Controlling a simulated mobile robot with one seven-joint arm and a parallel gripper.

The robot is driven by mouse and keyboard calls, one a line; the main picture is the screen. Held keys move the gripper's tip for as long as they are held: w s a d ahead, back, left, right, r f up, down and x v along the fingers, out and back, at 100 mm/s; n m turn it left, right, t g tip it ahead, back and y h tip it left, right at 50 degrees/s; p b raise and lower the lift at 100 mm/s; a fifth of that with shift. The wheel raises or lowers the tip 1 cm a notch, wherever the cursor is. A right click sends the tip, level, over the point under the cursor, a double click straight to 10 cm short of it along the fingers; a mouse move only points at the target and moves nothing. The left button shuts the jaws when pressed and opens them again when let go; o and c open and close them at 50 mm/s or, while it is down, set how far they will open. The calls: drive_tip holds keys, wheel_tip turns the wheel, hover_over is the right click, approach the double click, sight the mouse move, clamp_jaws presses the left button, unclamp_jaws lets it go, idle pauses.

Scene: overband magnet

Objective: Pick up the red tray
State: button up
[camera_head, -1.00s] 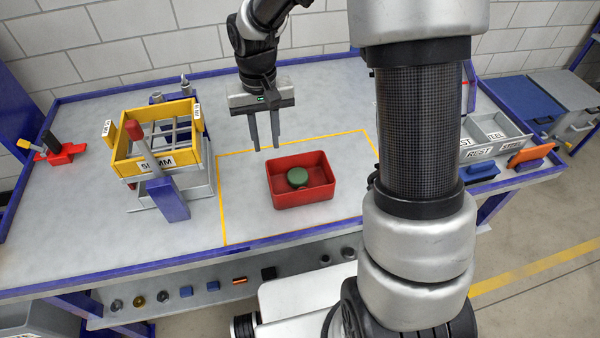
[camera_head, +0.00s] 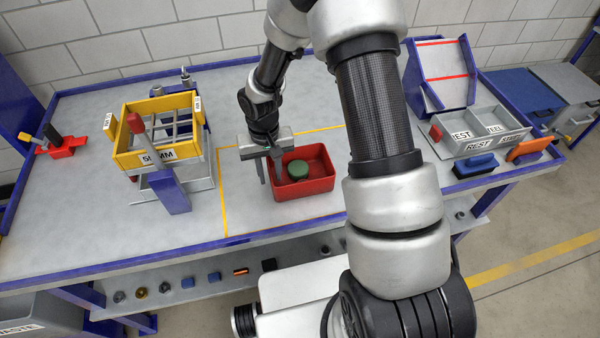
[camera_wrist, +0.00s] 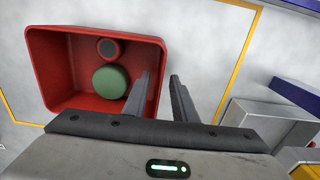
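The red tray (camera_head: 318,186) stands on the table inside a yellow outline; in the wrist view the tray (camera_wrist: 45,70) fills the upper left. It holds a round green piece (camera_wrist: 111,81) and a small dark round piece (camera_wrist: 108,48); the head view shows only the green piece (camera_head: 299,169). My gripper (camera_head: 270,182) is at the tray's left wall in the head view. Its fingers (camera_wrist: 160,76) are apart, one over the tray's inside and one outside, with the wall between them. Contact with the wall cannot be told.
A yellow sieve frame (camera_head: 128,160) on a stand is left of the outline. A red-and-black tool (camera_head: 65,147) lies farther left. Grey labelled bins (camera_head: 460,147) and a sloped panel (camera_head: 440,75) are at the right. The table in front of the tray is clear.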

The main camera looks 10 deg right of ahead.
drive_tip(key=shift+f, duration=0.75)
clamp_jaws()
wheel_tip(320, 180, up, 10)
drive_tip(key=shift+r, duration=0.1)
